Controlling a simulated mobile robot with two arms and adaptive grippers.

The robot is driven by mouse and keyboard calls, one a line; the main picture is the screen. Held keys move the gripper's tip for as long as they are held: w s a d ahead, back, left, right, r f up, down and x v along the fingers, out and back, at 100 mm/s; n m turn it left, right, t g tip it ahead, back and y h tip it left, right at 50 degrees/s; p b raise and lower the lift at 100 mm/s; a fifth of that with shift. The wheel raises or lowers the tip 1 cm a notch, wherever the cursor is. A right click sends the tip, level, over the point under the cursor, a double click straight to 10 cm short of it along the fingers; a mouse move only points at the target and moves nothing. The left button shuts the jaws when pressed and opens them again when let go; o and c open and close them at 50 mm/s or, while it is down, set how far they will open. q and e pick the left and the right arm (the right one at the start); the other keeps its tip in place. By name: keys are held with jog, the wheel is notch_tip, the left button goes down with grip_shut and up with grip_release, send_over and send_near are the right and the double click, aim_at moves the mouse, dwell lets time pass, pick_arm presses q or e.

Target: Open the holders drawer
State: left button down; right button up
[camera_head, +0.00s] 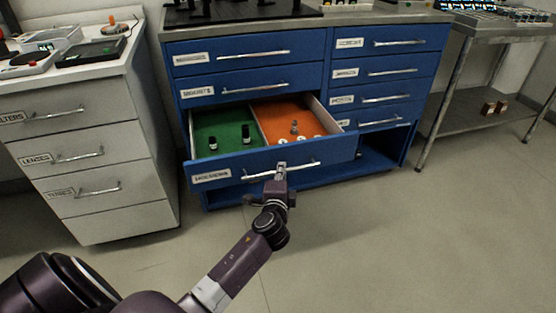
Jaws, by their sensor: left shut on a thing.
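In the head view a blue drawer (222,174), third down in the left column of the blue cabinet, stands pulled out. Its white label is too blurred to read surely, so I cannot confirm from it that this is the holders drawer. Inside, a green-lined compartment (222,124) holds two small dark pieces, and an orange-lined compartment (279,114) holds several small metal and white pieces. My left gripper (281,168) is shut on the drawer's silver bar handle (302,167), near its middle. My right gripper is not in view.
The blue cabinet (327,82) has other closed drawers above and to the right, and an open shelf space at lower right. A grey drawer unit (150,180) stands close on the left. A metal table (480,40) stands at right. The floor (400,250) in front is clear.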

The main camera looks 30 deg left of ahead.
pick_arm(q)
jog(key=s+d, duration=0.5)
jog(key=d, duration=0.1)
jog(key=shift+s, duration=0.2)
jog(key=shift+d, duration=0.1)
jog(key=c, duration=2.1)
grip_release()
jog(key=shift+o, duration=0.3)
jog(key=shift+p, duration=0.3)
jog(key=v, duration=1.2)
jog(key=shift+f, duration=0.1)
